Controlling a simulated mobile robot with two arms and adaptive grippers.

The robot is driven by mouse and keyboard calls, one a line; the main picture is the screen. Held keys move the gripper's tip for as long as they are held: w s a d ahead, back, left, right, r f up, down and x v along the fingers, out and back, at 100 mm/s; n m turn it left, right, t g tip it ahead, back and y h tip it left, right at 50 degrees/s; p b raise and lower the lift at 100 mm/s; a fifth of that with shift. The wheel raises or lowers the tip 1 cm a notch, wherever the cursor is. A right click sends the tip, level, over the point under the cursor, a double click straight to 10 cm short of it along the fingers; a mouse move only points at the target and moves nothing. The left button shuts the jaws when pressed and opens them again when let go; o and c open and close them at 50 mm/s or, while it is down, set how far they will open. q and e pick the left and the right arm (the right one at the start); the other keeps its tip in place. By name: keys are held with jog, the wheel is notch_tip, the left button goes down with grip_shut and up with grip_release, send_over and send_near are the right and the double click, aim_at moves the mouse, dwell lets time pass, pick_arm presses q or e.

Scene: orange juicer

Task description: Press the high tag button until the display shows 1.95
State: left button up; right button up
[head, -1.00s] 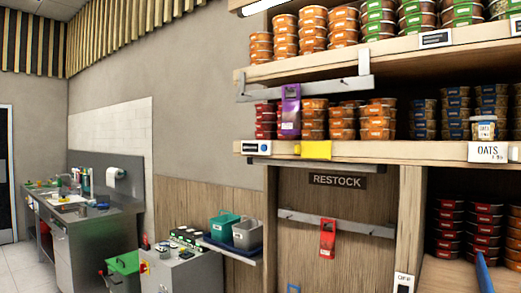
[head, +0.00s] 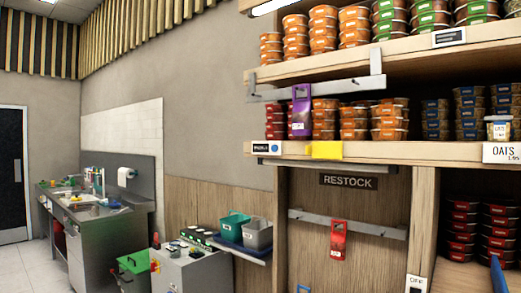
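Several price tags sit on the shelves to the right in the head view. A small tag (head: 450,36) is on the top shelf edge, its text too small to read. A tag with a blue round spot (head: 266,147) is on the middle shelf edge at left; its display is unreadable. A larger white OATS card (head: 501,152) is on the same edge at right, with small digits that look like 1.95. Another small tag (head: 416,284) is low on the wooden post. I cannot tell which is the high tag. Neither gripper is in view.
Stacked food tubs fill the shelves (head: 400,50). A purple holder (head: 300,112) and a red holder (head: 338,240) hang from metal rails. A yellow card (head: 325,150) is on the middle edge. A grey counter (head: 190,270) and a sink unit (head: 100,235) stand left.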

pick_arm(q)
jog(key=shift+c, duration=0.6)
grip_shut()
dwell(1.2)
